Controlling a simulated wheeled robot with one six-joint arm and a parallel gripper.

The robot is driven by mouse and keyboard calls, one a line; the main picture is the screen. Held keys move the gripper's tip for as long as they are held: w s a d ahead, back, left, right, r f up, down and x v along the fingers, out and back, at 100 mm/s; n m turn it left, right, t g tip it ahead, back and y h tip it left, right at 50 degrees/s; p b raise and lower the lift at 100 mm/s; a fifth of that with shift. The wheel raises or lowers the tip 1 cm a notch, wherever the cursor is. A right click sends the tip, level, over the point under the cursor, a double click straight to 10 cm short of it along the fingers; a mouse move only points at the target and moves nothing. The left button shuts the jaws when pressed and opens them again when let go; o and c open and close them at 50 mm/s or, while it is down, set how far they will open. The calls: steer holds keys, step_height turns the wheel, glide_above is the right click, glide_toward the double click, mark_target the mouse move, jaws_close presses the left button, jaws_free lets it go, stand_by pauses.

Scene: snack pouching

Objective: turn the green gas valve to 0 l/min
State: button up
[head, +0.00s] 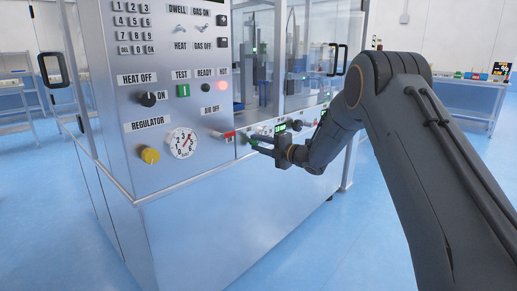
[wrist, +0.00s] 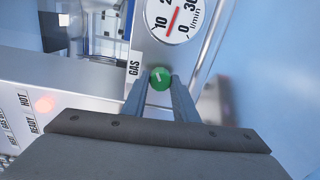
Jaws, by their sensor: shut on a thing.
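The green gas valve (wrist: 160,78) is a round knob with a white mark on its face, beside the GAS label (wrist: 134,57) in the wrist view. My gripper (wrist: 160,84) is shut on it, one finger on each side. The white l/min dial (wrist: 185,18) with a red needle stands just above the valve in the wrist view. It is cut off at the top, so I cannot tell the exact reading.
The steel machine (head: 220,220) carries a yellow regulator knob (head: 150,155), a pressure gauge (head: 183,143) and a red AIR handle (head: 228,134) just left of my gripper. A red HOT lamp (head: 221,85) is lit. Blue floor (head: 300,260) is clear in front.

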steer(key=n+b, duration=0.1)
steer(key=n, duration=0.1)
steer(key=n+b, duration=0.1)
steer(key=b, duration=0.1)
steer(key=n+b, duration=0.1)
steer(key=n, duration=0.1)
steer(key=shift+f+n, duration=0.3)
steer(key=n+b, duration=0.3)
steer(key=shift+b, duration=0.3)
steer(key=n+b, duration=0.2)
steer(key=shift+n+b, duration=0.3)
steer(key=shift+n, duration=0.3)
steer(key=o, duration=1.1)
steer(key=shift+d+r, duration=0.1)
steer(key=shift+r, duration=0.05)
steer(key=shift+c, duration=0.2)
steer(key=v, duration=0.8)
steer(key=shift+p, duration=0.45)
